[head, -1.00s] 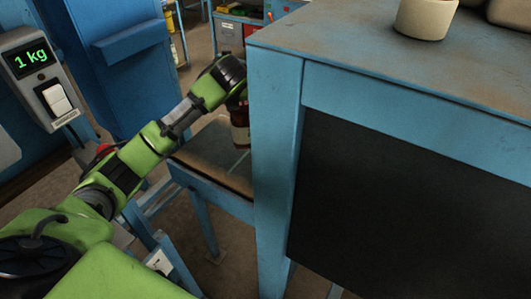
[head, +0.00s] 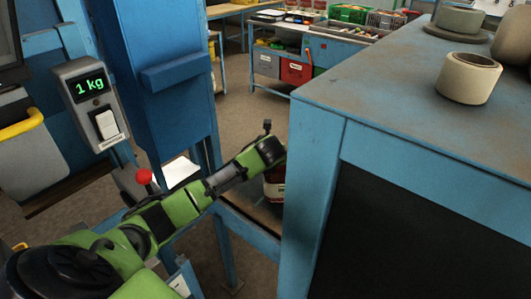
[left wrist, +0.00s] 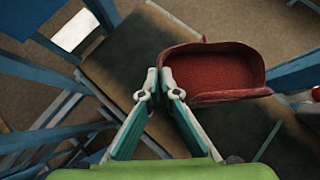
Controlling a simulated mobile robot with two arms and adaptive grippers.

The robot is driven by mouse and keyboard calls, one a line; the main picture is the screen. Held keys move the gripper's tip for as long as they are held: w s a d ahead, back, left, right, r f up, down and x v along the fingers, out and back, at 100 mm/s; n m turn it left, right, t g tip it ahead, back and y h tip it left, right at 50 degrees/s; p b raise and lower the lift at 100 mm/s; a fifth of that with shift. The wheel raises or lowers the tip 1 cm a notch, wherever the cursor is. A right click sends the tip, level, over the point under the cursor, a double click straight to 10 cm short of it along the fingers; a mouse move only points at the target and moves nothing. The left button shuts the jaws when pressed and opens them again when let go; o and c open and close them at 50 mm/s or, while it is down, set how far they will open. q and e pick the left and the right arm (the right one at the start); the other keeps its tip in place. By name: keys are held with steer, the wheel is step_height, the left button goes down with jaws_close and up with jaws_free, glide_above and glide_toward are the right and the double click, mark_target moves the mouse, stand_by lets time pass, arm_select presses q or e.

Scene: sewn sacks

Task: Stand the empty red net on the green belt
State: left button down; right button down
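The red net (left wrist: 222,70) is an open-mouthed red sack with a mesh inside, seen from above in the left wrist view. My left gripper (left wrist: 159,82) has its fingertips close together on the net's left rim. In the head view the net (head: 274,188) shows below my left wrist, beside the big blue table's corner, partly hidden by that corner. It is over or on a low blue-framed table (left wrist: 120,62); I cannot tell whether it touches the top. I cannot make out the green belt for certain. My right gripper is out of view.
A big blue table (head: 380,95) fills the right, with cream rings (head: 468,78) on top, close to my left arm. A 1 kg display box (head: 92,100) and a blue cabinet (head: 165,75) stand left. A bench with bins (head: 325,45) is behind.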

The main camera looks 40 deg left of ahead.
arm_select(q)
steer(key=shift+w+r, duration=0.15)
steer(key=shift+r, duration=0.1)
steer(key=c, duration=2.6)
jaws_free()
steer(key=shift+f, duration=0.3)
steer(key=shift+c, duration=0.2)
steer(key=o, duration=0.4)
steer(key=shift+s+r, duration=0.1)
steer(key=shift+s, duration=0.1)
steer(key=shift+c, duration=0.2)
steer(key=shift+s+d+r, duration=0.2)
steer(key=shift+d+r, duration=0.05)
steer(key=shift+r, duration=0.15)
steer(key=b+v, duration=0.1)
steer(key=v, duration=1)
steer(key=shift+s, duration=0.1)
